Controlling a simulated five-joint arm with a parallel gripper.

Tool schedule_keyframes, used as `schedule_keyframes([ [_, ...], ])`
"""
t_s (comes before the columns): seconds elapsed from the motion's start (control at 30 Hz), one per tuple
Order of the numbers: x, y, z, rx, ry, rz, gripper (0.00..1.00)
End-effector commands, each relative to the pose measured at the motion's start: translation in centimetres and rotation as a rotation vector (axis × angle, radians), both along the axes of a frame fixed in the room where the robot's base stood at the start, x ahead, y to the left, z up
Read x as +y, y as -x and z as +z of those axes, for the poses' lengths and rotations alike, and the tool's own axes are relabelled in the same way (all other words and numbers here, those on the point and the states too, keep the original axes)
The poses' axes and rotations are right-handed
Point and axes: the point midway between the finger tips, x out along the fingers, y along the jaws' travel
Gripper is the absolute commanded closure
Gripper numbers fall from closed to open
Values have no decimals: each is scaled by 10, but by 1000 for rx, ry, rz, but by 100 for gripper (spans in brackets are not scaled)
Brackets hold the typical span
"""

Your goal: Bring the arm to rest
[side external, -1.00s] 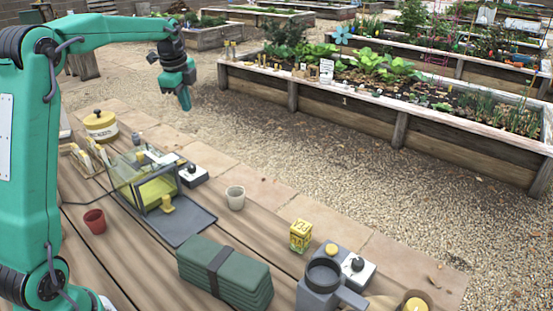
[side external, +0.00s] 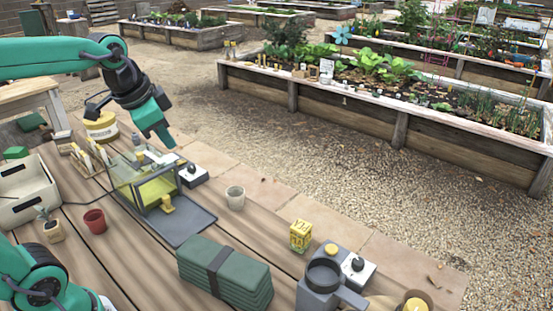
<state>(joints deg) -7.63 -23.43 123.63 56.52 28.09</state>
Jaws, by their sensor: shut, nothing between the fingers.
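My gripper (side external: 168,140) is teal with a dark wrist. It hangs at the end of my arm, pointing down and slightly right, in the air over the back edge of the wooden table. Its fingers are together with nothing between them. In the picture it appears just above the clear box with yellow inside (side external: 140,190) and the small black-knobbed device (side external: 192,175). I cannot tell the exact height between them.
On the table are a yellow canister (side external: 101,128), red cup (side external: 95,221), pale cup (side external: 235,198), green strapped bundle (side external: 225,271), yellow tin (side external: 300,236), grey machine (side external: 322,285) and white crate (side external: 28,193). Gravel (side external: 300,160) and raised beds (side external: 400,120) lie beyond.

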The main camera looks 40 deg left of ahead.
Motion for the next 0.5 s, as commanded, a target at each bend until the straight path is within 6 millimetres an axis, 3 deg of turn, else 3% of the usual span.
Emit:
schedule_keyframes([
  [0.3,-32,60,-30,-73,135,208,100],
  [0.5,-40,80,-44,-93,192,288,100],
])
